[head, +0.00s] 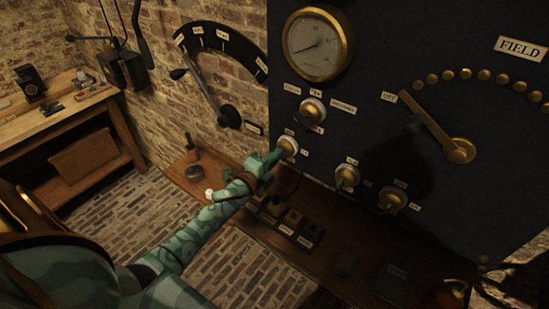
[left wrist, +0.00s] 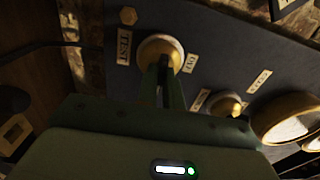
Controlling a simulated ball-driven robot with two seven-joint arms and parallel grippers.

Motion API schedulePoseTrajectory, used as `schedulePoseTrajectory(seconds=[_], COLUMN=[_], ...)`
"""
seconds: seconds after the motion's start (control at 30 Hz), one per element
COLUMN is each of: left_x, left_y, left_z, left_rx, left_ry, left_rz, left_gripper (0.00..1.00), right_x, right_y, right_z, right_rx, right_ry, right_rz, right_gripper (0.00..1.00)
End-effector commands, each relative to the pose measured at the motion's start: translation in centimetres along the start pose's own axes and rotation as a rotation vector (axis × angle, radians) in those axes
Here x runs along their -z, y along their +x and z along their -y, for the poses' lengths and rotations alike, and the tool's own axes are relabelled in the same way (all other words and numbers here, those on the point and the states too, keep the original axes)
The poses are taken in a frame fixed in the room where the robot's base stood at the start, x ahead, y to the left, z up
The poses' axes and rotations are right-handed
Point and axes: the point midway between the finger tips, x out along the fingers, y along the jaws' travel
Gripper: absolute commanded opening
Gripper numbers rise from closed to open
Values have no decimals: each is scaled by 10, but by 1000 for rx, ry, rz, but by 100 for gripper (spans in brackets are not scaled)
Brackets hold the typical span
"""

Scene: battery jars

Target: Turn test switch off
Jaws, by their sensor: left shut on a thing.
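The test switch (head: 289,145) is a round brass and white knob on the dark upright panel. In the left wrist view the same knob (left wrist: 160,47) has a TEST label (left wrist: 124,46) on one side and an OFF label (left wrist: 190,62) on the other. My left gripper (head: 276,157) reaches it from the lower left, and its fingers (left wrist: 161,72) are shut on the knob's middle. The fingers hide the knob's grip, so I cannot tell which way it points. My right gripper is not in view.
Similar knobs (head: 312,110) sit above and to the right (head: 347,176). A round gauge (head: 317,44) and a large FIELD lever (head: 437,127) are on the panel. A wooden shelf (head: 345,281) with dark blocks runs below. A workbench (head: 60,115) stands far left.

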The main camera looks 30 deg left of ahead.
Motion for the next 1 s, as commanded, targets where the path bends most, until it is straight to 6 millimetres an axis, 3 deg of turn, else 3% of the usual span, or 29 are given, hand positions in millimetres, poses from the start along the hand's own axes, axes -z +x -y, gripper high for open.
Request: schedulePoseTrajectory(seconds=[0.37,1.0], left_x=[0,0], left_y=[0,0], left_z=[0,0], left_rx=[-2,-3], left_ry=[-182,-782], left_rz=[2,2], left_gripper=[0,0], right_x=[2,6], right_y=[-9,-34], right_z=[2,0], right_rx=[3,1], right_ry=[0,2], right_rz=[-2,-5], right_gripper=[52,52])
